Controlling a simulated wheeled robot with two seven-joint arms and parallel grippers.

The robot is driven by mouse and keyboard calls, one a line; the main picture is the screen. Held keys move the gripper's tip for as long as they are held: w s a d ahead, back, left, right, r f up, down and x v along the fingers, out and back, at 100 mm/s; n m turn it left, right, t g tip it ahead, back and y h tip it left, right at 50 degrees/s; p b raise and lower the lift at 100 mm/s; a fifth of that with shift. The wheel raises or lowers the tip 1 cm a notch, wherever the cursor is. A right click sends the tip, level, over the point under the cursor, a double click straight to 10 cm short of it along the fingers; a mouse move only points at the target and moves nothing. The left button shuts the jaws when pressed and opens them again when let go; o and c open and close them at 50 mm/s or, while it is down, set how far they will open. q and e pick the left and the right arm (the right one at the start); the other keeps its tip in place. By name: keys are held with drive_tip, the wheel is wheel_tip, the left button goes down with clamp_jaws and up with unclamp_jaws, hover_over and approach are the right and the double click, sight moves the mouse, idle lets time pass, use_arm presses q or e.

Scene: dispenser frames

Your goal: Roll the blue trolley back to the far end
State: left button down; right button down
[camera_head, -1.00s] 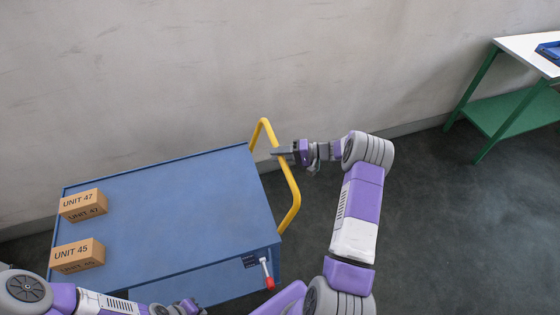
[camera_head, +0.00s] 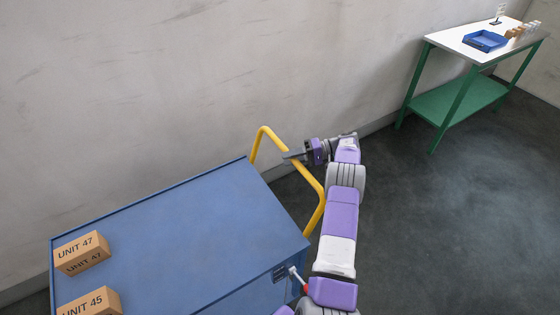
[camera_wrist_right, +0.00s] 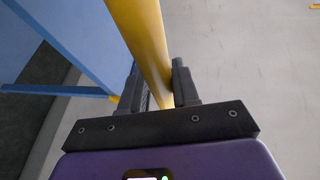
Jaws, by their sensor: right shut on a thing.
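The blue trolley (camera_head: 190,225) stands along the wall at the lower left in the head view. Its yellow push handle (camera_head: 317,215) rises at its right end. My right gripper (camera_head: 291,155) is at the upper part of the handle. In the right wrist view the yellow handle bar (camera_wrist_right: 142,40) runs down between the two fingers of my right gripper (camera_wrist_right: 158,85), which is shut on it. A lever with a red part (camera_head: 305,288) is at the trolley's near right corner, partly covered by my right arm. My left gripper is out of view.
Two cardboard boxes, UNIT 47 (camera_head: 82,253) and UNIT 45 (camera_head: 92,303), sit on the trolley's left end. A green-framed table (camera_head: 455,42) with a blue tray (camera_head: 485,40) stands at the upper right. The dark floor (camera_head: 420,220) at right is clear.

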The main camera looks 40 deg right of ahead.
drive_tip(key=shift+d, duration=0.15)
drive_tip(key=c, duration=0.9)
unclamp_jaws()
drive_tip(key=shift+r, duration=0.1)
